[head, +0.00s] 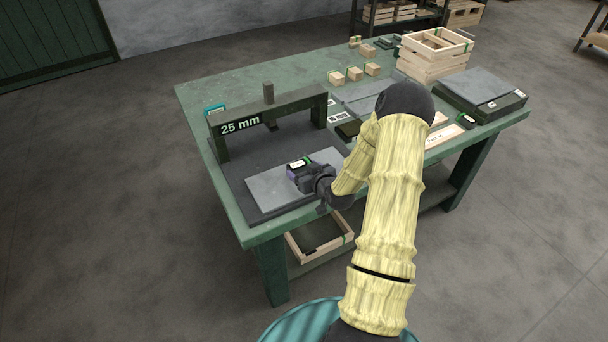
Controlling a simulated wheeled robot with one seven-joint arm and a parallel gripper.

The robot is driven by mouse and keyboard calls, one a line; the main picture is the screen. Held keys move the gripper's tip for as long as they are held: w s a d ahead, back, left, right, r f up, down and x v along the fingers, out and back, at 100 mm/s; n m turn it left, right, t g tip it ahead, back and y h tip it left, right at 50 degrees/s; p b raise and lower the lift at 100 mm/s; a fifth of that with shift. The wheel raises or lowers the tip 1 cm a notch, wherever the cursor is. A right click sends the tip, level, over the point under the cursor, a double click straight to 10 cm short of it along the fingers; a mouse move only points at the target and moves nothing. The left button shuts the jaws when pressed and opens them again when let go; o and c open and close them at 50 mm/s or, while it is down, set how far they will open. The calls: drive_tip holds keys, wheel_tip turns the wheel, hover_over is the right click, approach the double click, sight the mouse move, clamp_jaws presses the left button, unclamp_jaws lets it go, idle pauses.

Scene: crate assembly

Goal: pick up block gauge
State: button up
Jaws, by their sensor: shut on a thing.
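A small dark block with a pale green-edged label, which I take to be the block gauge (300,163), is at my gripper (302,175) over the grey plate on the left of the bench. My gripper is shut on it, and the fingers are small and partly hidden by the wrist. I cannot tell whether the block touches the plate or is just above it. The grey plate (268,192) lies flat on a dark mat near the bench's front left edge.
A dark bridge marked "25 mm" (240,127) stands just behind my gripper. The green bench (200,92) also holds several small wooden blocks (354,74), a wooden crate (432,66) and a grey-topped box (480,88). A wooden tray (335,246) sits below.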

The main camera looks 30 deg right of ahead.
wheel_tip(320, 180, up, 8)
idle(0.4)
drive_tip(key=shift+f, duration=0.1)
idle(0.6)
